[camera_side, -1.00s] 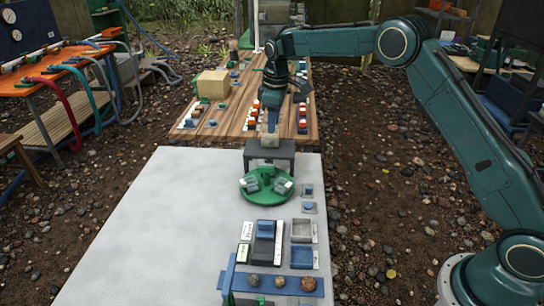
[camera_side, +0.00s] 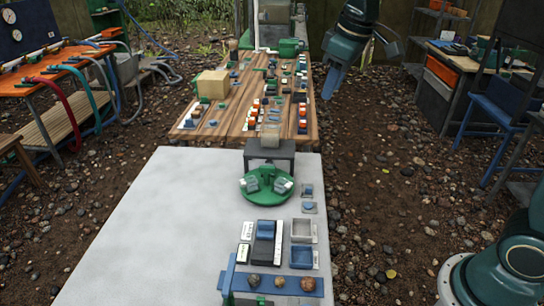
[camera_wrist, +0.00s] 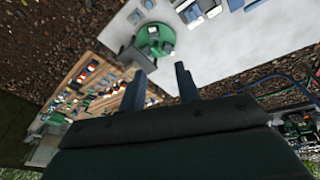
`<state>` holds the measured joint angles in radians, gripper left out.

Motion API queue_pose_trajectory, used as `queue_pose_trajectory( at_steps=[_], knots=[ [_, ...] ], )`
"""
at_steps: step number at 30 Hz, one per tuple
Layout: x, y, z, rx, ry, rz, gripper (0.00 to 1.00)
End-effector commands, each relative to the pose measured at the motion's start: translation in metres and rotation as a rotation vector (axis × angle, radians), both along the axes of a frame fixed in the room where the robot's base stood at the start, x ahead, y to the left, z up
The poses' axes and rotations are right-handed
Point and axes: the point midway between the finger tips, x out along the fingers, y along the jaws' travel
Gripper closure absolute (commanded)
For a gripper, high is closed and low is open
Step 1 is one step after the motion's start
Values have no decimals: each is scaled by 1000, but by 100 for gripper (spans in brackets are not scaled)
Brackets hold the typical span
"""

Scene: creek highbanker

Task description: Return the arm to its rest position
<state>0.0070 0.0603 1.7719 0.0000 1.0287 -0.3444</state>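My gripper (camera_side: 330,84) hangs in the air at the right of the wooden table's far part in the side view, with its fingers pointing down. In the wrist view my gripper (camera_wrist: 160,88) has its two blue-grey fingers spread well apart, with nothing between them. The green round turntable (camera_side: 265,195) with grey pieces on it stands on the pale table, far from my gripper. Behind it is a dark stand (camera_side: 256,158) with a tan block (camera_side: 270,136) on top.
The pale table (camera_side: 140,220) is bare on its left and carries trays, a blue rack (camera_side: 240,284) with round stones and small parts on its right. The wooden table (camera_side: 232,119) holds many small parts and a cardboard-coloured box (camera_side: 213,84). Pebbly ground lies on the right.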

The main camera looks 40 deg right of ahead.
Motion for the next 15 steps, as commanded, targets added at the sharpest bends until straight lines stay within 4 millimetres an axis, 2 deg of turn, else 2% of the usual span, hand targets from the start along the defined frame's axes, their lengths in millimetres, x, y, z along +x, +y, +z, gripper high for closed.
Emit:
queue_pose_trajectory(
  at_steps=[1, 7, 15],
  knots=[
    [-14, 0, 5, 4, -13, -14, 67],
    [-62, 1, 13, 24, -53, -75, 67],
    [-126, 2, 11, 56, -108, -156, 67]
  ],
)
